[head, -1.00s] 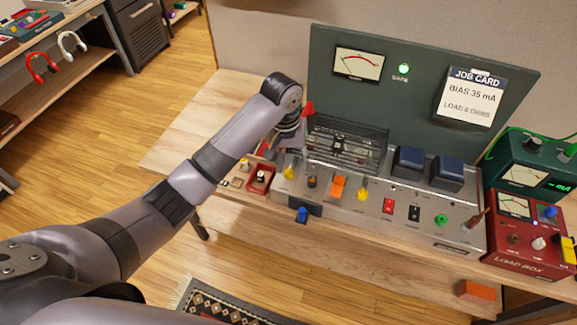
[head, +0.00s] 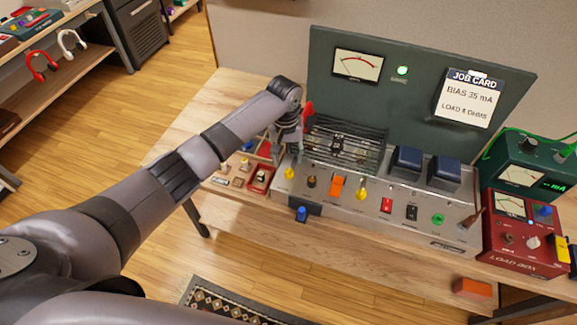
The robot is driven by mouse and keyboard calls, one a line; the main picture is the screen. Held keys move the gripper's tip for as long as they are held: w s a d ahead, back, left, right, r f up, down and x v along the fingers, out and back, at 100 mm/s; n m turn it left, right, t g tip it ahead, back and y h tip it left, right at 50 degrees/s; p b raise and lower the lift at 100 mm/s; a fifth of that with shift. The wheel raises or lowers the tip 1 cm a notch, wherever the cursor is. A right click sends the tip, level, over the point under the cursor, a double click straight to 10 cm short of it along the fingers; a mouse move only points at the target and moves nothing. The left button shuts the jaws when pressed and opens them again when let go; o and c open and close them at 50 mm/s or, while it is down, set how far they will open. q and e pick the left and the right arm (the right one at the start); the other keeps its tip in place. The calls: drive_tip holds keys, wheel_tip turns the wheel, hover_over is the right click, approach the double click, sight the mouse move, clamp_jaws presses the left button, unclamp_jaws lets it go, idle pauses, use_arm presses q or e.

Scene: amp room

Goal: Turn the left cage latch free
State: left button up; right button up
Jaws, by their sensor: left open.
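The wire cage (head: 345,142) sits on the amp chassis (head: 375,205) at the back left of its top. A red latch handle (head: 307,113) stands up at the cage's left end. My left gripper (head: 287,150) points down beside that end, just left of and in front of the red handle. It is open and holds nothing that I can see. The arm's wrist hides part of the area behind it, and I cannot tell whether a finger touches the latch. My right gripper is out of view.
Two blue transformers (head: 407,160) stand right of the cage. Knobs and switches line the chassis front. A red tray (head: 260,179) and small parts lie to its left. The red load box (head: 520,240) is at the right. The green panel (head: 415,80) rises behind.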

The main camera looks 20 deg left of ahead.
sight(288, 169)
use_arm(q)
wheel_tip(288, 169, down, 6)
drive_tip(key=shift+d+f, duration=0.15)
drive_tip(key=shift+f, duration=0.05)
clamp_jaws()
idle(0.6)
